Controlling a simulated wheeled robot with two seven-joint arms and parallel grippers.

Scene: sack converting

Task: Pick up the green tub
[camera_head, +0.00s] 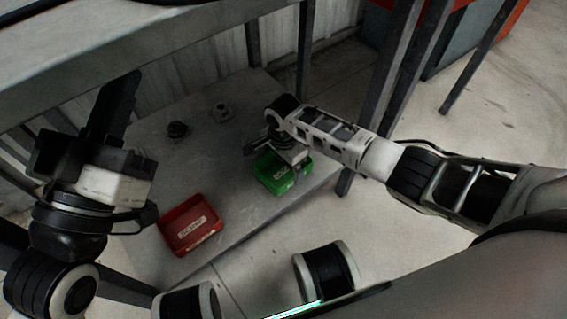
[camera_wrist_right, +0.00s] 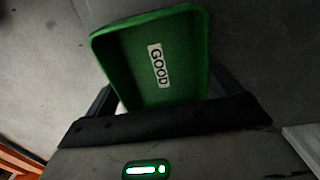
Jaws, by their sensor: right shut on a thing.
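The green tub (camera_head: 277,182) is on the grey table, right of the red tub. A white label reading GOOD shows on it in the right wrist view (camera_wrist_right: 150,65). My right gripper (camera_head: 268,150) reaches over the tub's far side and is shut on it; its fingers are mostly hidden in the head view. In the right wrist view the tub sits right in front of the gripper (camera_wrist_right: 160,112). I cannot tell whether the tub is clear of the table. My left gripper (camera_head: 118,105) is raised at the left, away from the tub; its finger gap is not clear.
A red tub (camera_head: 190,226) with a white label stands at the table's near edge. Dark metal posts (camera_head: 400,65) stand beyond the right arm.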

